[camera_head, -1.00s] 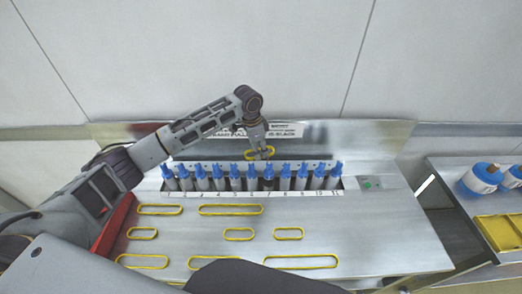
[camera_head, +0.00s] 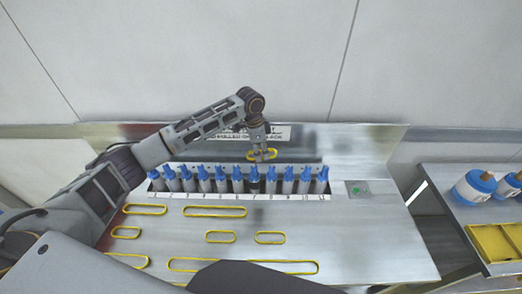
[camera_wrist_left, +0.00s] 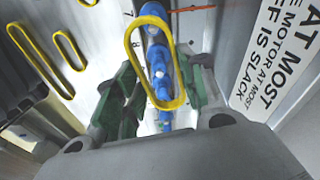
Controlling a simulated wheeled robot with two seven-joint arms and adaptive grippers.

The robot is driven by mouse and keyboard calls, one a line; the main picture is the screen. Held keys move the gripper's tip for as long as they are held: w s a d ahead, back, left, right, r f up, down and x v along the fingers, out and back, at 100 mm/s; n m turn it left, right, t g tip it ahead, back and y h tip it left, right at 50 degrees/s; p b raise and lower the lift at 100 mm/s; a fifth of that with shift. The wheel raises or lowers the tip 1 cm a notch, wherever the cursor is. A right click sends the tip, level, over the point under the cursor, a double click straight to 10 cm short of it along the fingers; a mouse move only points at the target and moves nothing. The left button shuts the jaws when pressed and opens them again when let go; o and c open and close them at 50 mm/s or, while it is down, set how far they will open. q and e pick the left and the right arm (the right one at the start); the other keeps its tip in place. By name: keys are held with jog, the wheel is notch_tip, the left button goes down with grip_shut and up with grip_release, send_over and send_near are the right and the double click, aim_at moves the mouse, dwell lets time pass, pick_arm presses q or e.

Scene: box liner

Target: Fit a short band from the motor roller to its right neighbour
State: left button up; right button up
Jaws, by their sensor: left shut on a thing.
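A row of blue-capped rollers stands in a slot across the bench, with numbers along its front edge. The motor roller (camera_head: 254,184), darker than the others, stands right of the middle of the row. Its right neighbour (camera_head: 271,184) is pale with a blue cap. My left gripper (camera_head: 262,151) is shut on a short yellow band (camera_head: 262,160) and holds it above these two rollers, apparently clear of their caps. In the left wrist view the band (camera_wrist_left: 129,50) hangs as an open loop between the green fingers, with blue caps behind it. My right gripper is not in view.
Several yellow bands lie on the bench front, among them a short one (camera_head: 270,238) and a long one (camera_head: 215,212). A label panel (camera_head: 282,132) is on the back plate. A side table at right holds a yellow tray (camera_head: 498,243) and blue-white containers (camera_head: 472,187).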

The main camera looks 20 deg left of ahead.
pick_arm(q)
jog(key=shift+d+m, duration=0.3)
jog(key=shift+m, duration=0.2)
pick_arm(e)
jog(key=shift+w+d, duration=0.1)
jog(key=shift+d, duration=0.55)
pick_arm(q)
jog(key=shift+m, duration=0.5)
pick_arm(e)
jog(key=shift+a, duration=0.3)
pick_arm(q)
jog(key=shift+f, duration=0.2)
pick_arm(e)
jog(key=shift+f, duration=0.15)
pick_arm(q)
notch_tip(320, 180, down, 9)
jog(key=b, duration=0.5)
jog(key=shift+b, duration=0.3)
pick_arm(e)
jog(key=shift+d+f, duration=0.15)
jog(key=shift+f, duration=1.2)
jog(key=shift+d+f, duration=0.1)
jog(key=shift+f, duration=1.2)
